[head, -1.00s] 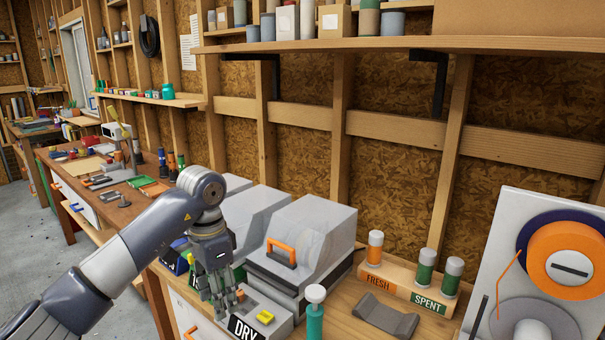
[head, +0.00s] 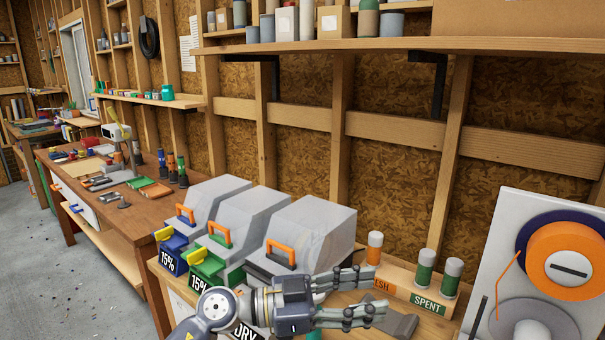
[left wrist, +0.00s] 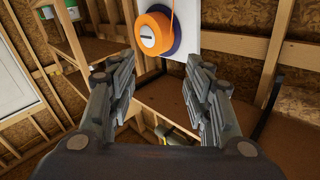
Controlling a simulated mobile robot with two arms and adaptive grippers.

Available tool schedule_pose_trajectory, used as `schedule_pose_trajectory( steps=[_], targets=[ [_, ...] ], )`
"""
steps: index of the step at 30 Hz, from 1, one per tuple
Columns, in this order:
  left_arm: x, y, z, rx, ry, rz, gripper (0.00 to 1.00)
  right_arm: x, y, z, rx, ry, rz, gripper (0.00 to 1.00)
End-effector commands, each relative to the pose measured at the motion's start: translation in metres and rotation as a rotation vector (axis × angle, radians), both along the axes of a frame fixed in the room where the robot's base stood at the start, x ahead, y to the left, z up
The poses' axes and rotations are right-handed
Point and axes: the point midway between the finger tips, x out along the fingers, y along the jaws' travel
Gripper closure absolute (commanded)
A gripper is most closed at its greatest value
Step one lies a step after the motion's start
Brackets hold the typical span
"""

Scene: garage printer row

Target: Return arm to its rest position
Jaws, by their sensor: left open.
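My left gripper (head: 345,298) is at the lower middle of the head view, its fingers spread apart and pointing right. It is in front of the dry box (head: 312,232) with the orange handle and hides part of its front and of the DRY label. In the left wrist view the two finger sets (left wrist: 160,95) stand apart with nothing between them. Beyond them is the orange spool (left wrist: 153,35) on its white panel. My right gripper is not in view.
The FRESH and SPENT rack (head: 400,285) with its capped cylinders stands right of my fingers, with a grey cradle (head: 393,322) in front. The orange spool (head: 568,258) is at far right.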

Motion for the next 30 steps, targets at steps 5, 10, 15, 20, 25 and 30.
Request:
schedule_pose_trajectory(
  steps=[5,10,15,20,25,30],
  targets=[
    [0.017,0.04,0.045,-0.366,-0.058,0.302,0.54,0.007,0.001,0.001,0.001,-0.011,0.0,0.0],
    [0.046,0.116,0.037,-0.521,-0.011,0.711,0.54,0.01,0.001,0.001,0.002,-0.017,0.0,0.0],
    [0.056,0.2,-0.028,-0.453,0.143,1.128,0.54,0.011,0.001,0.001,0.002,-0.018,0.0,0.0],
    [0.026,0.264,-0.124,-0.199,0.368,1.423,0.54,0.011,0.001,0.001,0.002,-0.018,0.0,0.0],
    [-0.047,0.3,-0.221,0.183,0.635,1.542,0.54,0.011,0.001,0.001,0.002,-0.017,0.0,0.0],
    [-0.126,0.31,-0.278,0.504,0.834,1.487,0.54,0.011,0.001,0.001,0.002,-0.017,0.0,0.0]
  ],
)
